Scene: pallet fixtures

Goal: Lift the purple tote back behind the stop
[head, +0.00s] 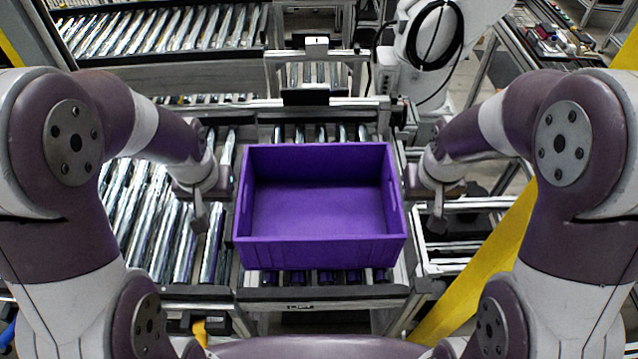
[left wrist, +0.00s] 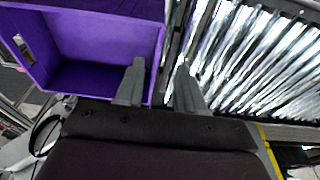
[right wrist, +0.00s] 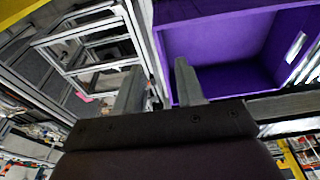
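The purple tote (head: 320,252) is an empty open box sitting upright on a short roller conveyor in the middle of the head view. It also shows in the left wrist view (left wrist: 105,38) and in the right wrist view (right wrist: 212,42). My left gripper (head: 200,212) is open and empty just left of the tote's left wall, with a small gap. My right gripper (head: 438,216) is open and empty just right of its right wall, also apart. Both wrist views show the fingers spread with nothing held. I cannot tell which part is the stop.
A dark crossbar (head: 325,297) runs along the conveyor's near end. A dark block (head: 305,97) stands behind the tote. Rollers (head: 150,220) lie to the left. A metal frame (head: 465,235) and a yellow bar (head: 480,270) are on the right. Another white robot arm (head: 430,60) stands behind.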

